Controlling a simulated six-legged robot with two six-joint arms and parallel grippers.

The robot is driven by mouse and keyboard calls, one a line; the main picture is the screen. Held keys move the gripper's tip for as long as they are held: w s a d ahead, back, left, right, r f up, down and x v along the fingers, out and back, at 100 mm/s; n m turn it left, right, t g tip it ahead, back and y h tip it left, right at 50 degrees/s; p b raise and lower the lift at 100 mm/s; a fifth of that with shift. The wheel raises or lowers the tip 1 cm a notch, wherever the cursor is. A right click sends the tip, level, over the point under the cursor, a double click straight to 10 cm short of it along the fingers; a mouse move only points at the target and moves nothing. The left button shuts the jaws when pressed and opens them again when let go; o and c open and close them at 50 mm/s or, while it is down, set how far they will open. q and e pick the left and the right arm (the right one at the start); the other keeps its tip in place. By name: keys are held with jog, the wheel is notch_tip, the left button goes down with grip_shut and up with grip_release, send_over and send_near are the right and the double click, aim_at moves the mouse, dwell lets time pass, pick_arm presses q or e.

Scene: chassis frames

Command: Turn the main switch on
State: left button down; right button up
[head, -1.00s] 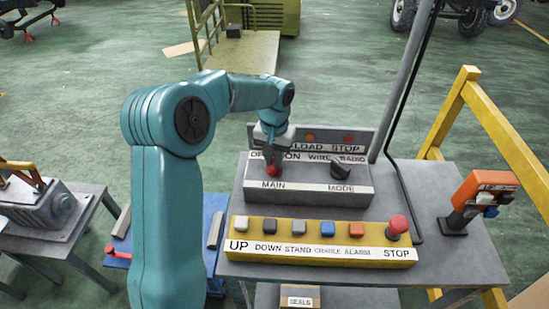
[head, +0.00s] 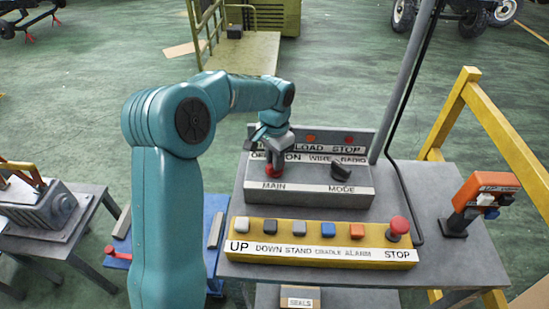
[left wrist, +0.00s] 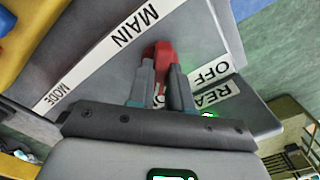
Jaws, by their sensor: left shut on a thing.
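The red main switch knob (head: 273,173) sits on the left of the grey control box (head: 310,185), above the MAIN label and below the OFF/ON label strip. My left gripper (head: 275,163) reaches down onto the knob from above and is shut on it. In the left wrist view the red knob (left wrist: 157,52) shows between the two fingers of my left gripper (left wrist: 164,78). The fingers partly cover the ON label, so the knob's exact pointing is hard to tell. A green light (left wrist: 208,114) glows by the READY label. My right gripper is not in view.
The black mode knob (head: 340,170) stands to the right on the same box. A yellow button panel (head: 320,233) with a red stop button (head: 398,226) lies in front. An orange pendant (head: 482,193) stands at the right, and a grey pole (head: 405,85) rises behind.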

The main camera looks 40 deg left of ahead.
pick_arm(q)
jog(key=shift+w+r, duration=0.15)
jog(key=shift+w, duration=0.05)
jog(key=c, duration=1)
grip_release()
jog(key=shift+c, duration=0.2)
jog(key=shift+s, duration=0.1)
jog(key=shift+r, duration=0.3)
notch_tip(320, 180, up, 16)
jog(key=shift+f, duration=0.2)
